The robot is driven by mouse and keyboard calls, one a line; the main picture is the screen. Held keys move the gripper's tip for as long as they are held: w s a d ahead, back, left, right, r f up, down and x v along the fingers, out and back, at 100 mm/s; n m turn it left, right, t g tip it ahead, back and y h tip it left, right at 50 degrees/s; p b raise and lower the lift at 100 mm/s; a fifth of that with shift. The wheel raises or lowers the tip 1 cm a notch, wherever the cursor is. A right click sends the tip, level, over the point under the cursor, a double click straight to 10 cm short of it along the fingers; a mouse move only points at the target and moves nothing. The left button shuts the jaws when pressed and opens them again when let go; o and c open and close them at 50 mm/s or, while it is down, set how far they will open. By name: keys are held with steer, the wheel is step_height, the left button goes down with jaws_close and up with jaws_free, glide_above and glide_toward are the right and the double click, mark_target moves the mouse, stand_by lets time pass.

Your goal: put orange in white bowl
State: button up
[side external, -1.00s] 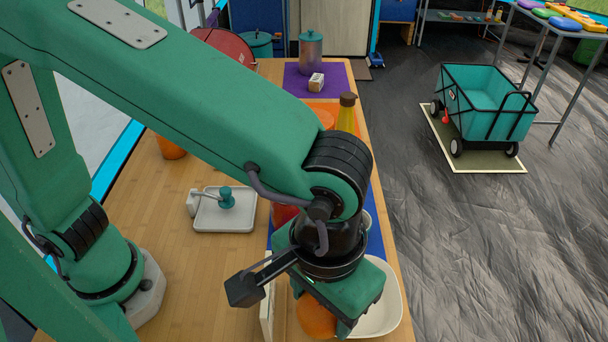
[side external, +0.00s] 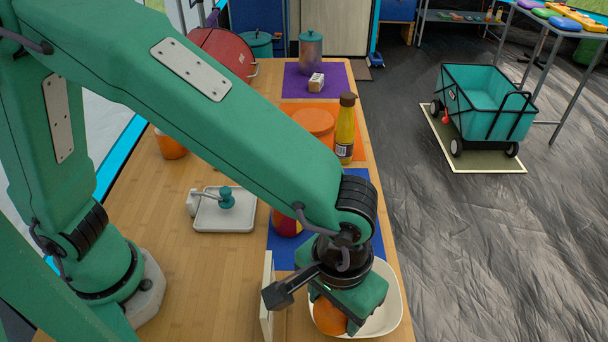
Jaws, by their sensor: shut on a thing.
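The orange (side external: 329,316) shows below my gripper (side external: 340,322), at the near end of the wooden table. My gripper is shut on the orange; its fingers are partly hidden by its own body.
A cream upright board (side external: 267,297) stands just left of the gripper. A yellow bottle (side external: 345,135) and an orange container (side external: 314,123) stand farther back. A white tray (side external: 235,217) is left of the mat.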

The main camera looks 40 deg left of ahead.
steer(key=w+f, duration=0.1)
steer(key=w, duration=0.1)
steer(key=w+a+f, duration=0.1)
steer(key=w+f, duration=0.1)
steer(key=w, duration=0.1)
steer(key=w+f, duration=0.1)
steer(key=w, duration=0.1)
steer(key=shift+w+a+f, duration=0.3)
steer(key=shift+f, duration=0.05)
steer(key=shift+f, duration=0.1)
steer(key=shift+f, duration=1.9)
steer(key=shift+f, duration=0.1)
steer(key=o, duration=1)
